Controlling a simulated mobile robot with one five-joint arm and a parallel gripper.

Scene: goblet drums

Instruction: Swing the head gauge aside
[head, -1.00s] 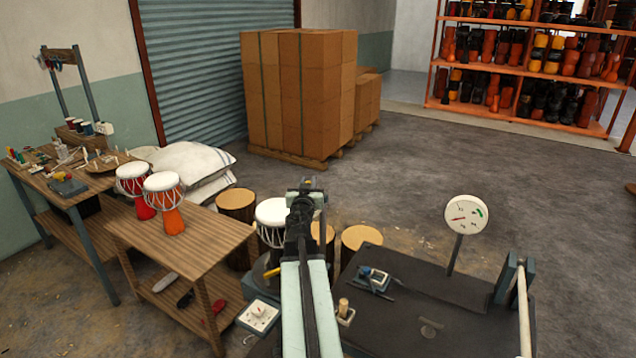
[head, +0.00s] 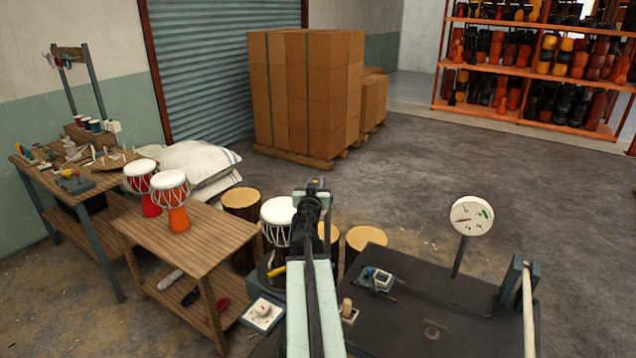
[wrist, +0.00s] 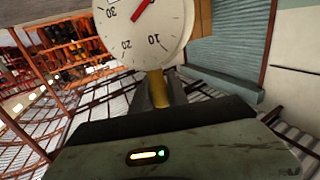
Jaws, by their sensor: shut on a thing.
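In the wrist view the head gauge (wrist: 143,30) is close in front of me. Its round cream dial has dark numerals and a red needle, and the top of the dial is cut off by the frame. A brass-coloured stem runs from it down to my gripper (wrist: 160,92), which is shut on it. In the head view my arm (head: 316,290) reaches forward from the bottom middle. It hides the fingertips and the held gauge there. A white-topped drum (head: 276,212) stands just left of the arm, partly covered by it.
A dark-topped bench (head: 420,300) at right carries a white dial on a post (head: 472,216) and a roller frame. A wooden table (head: 210,235) with two drums stands left. Log stools (head: 366,240) stand beyond the arm. The floor behind is open up to stacked boxes (head: 305,95).

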